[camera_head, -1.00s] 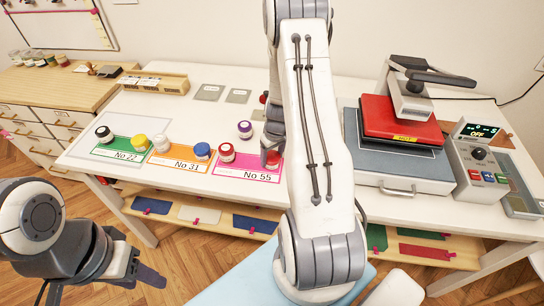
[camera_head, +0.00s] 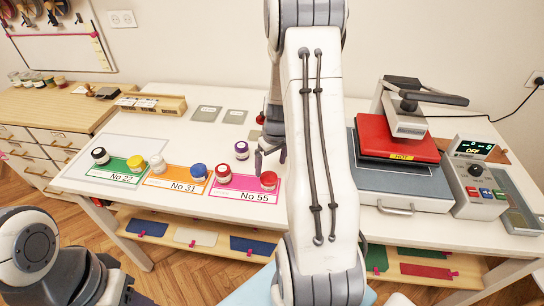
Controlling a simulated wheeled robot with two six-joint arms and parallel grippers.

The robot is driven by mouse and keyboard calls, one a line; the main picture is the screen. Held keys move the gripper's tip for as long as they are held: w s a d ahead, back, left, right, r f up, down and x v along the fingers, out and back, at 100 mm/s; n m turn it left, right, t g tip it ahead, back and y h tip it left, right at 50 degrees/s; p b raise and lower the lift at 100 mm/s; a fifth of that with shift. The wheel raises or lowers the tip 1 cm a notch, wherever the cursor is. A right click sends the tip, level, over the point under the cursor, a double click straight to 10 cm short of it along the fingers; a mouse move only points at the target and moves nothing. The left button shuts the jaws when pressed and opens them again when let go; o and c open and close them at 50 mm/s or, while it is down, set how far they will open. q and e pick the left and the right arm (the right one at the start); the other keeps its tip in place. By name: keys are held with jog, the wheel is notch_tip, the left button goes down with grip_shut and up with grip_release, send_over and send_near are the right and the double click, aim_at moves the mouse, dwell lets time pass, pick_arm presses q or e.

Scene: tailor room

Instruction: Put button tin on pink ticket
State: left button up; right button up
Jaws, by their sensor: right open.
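The pink ticket (camera_head: 246,197), marked No 55, lies on the white table. A red-lidded button tin (camera_head: 268,181) stands upright on its right part, and another red-lidded tin (camera_head: 223,173) stands at its left part. A purple-lidded tin (camera_head: 242,150) stands on the bare table just behind the ticket. My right gripper (camera_head: 270,159) is open, above and just behind the right-hand red tin, apart from it. My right arm hides the table to the right. My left gripper (camera_head: 118,291) is low at the lower left, cut off by the frame edge.
The green ticket (camera_head: 118,178) carries black- and yellow-lidded tins; the orange ticket (camera_head: 178,184) carries white- and blue-lidded tins. A wooden holder (camera_head: 151,104) and grey plates stand behind. A heat press (camera_head: 400,140) and its control box (camera_head: 478,180) stand right.

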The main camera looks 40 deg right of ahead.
aim_at(272, 181)
jog(key=shift+s+r, duration=0.2)
jog(key=shift+r, duration=0.95)
jog(key=shift+s+r, duration=0.15)
jog(key=shift+r, duration=0.95)
jog(key=s+a+r+n+y, duration=0.1)
jog(key=a+r+n, duration=0.15)
jog(key=a, duration=0.75)
jog(key=s+a+r+n, duration=0.1)
jog(key=a+r, duration=0.2)
jog(key=a, duration=0.7)
jog(key=s+a+r+n+g, duration=0.1)
jog(key=s+a+n, duration=0.1)
jog(key=s+a, duration=0.5)
jog(key=s+a+r+n, duration=0.2)
jog(key=s+a, duration=0.4)
jog(key=s, duration=0.4)
jog(key=shift+s+a+r+n+g, duration=0.25)
jog(key=shift+a+r+n+g, duration=0.05)
jog(key=shift+a+n+g, duration=0.1)
